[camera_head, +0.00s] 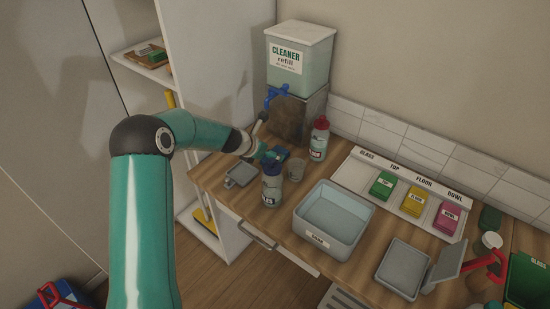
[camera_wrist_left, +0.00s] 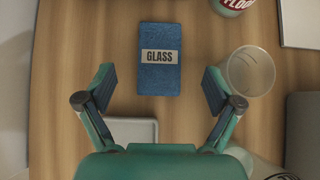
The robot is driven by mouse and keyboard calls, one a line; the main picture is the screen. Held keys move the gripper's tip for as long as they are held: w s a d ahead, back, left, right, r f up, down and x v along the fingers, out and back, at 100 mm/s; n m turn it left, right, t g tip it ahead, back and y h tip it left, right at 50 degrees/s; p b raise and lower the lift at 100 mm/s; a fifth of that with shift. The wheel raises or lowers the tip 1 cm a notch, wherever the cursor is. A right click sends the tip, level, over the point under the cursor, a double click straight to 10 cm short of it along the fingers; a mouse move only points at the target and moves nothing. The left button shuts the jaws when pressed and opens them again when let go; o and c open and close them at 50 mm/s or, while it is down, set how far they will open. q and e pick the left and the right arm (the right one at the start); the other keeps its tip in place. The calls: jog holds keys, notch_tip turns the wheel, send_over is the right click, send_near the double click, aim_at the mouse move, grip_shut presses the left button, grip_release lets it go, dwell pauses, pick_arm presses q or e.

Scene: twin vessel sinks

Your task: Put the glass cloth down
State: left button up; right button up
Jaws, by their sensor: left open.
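The glass cloth (camera_wrist_left: 158,85) is a blue, flat block labelled GLASS. It lies on the wooden counter (camera_wrist_left: 70,35) in the left wrist view, and part of it shows in the head view (camera_head: 281,152). My left gripper (camera_wrist_left: 158,78) is open, with one finger on each side of the cloth and clear gaps between. My right gripper is not in view.
A clear cup (camera_wrist_left: 250,72) stands right of the cloth. A small grey tray (camera_head: 241,176), a blue-capped bottle (camera_head: 272,185) and a red-capped bottle (camera_head: 319,140) are close by. The cleaner tank (camera_head: 300,58) stands behind. A grey basin (camera_head: 325,243) and the labelled cloth board (camera_head: 352,175) are further right.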

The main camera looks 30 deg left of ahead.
pick_arm(q)
jog(key=x, duration=0.5)
jog(key=shift+s+f, duration=0.25)
jog(key=shift+c, duration=0.2)
jog(key=shift+r, duration=0.1)
jog(key=c, duration=1.2)
